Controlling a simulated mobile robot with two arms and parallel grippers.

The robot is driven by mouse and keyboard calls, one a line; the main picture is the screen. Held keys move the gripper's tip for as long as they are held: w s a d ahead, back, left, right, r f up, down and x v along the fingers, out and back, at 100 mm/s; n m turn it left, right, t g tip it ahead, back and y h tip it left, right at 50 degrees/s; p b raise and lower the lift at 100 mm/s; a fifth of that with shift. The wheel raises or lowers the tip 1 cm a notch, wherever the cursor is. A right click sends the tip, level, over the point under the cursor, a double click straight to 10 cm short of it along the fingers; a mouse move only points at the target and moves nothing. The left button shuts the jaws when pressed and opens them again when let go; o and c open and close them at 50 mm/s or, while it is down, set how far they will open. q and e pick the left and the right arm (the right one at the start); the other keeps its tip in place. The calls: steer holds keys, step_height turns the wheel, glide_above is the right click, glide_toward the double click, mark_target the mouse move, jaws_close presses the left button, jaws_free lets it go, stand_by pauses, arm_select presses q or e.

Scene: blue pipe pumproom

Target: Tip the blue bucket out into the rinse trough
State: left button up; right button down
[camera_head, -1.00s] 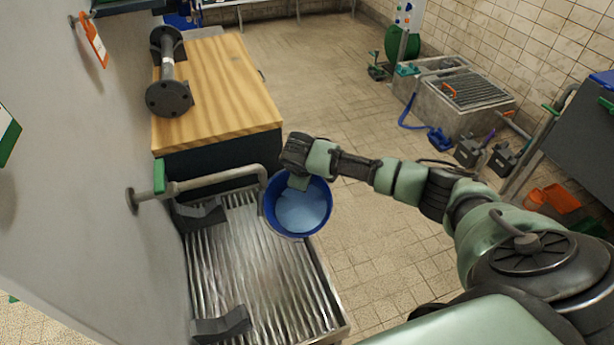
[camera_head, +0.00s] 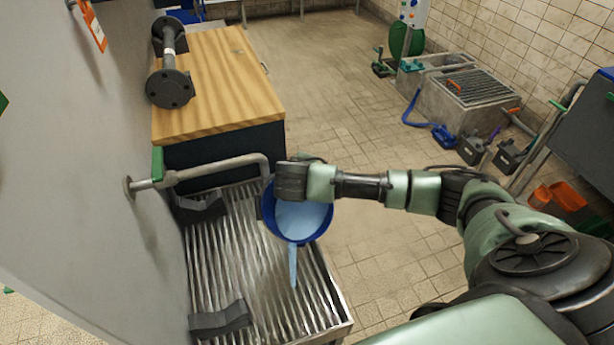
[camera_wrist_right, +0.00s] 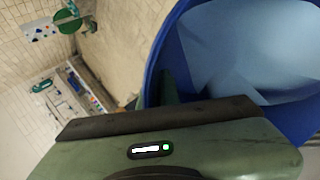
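The blue bucket (camera_head: 270,222) is held over the right part of the rinse trough (camera_head: 338,308), a ribbed metal basin. It is tilted toward the trough, and a thin pale-blue stream (camera_head: 293,268) runs from its lower rim toward the ribbed floor. Pale-blue liquid (camera_head: 302,217) is still in it. My right gripper (camera_head: 291,182) is at the bucket's far rim; its fingers are mostly hidden, but the bucket hangs tilted from it. In the right wrist view the bucket (camera_wrist_right: 165,45) fills the upper right, close against the gripper. My left gripper is not in view.
A bent pipe with a green-handled tap (camera_head: 215,172) reaches over the trough close to the bucket. Dark brackets (camera_head: 220,320) sit in the trough. A wooden-topped bench (camera_head: 215,85) with a flanged pipe stands behind. Open tiled floor (camera_head: 345,110) lies to the right.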

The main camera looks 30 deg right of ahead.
steer(key=shift+s+a+r+t+h+b, duration=0.3)
steer(key=shift+s+a+t+h+b, duration=0.35)
steer(key=shift+b, duration=1)
steer(key=s+a+t+h+b, duration=0.5)
steer(key=s+a, duration=0.1)
steer(key=shift+s+f, duration=0.2)
steer(key=shift+f, duration=0.1)
steer(key=shift+t, duration=0.25)
steer(key=shift+r, duration=0.1)
stand_by(1.4)
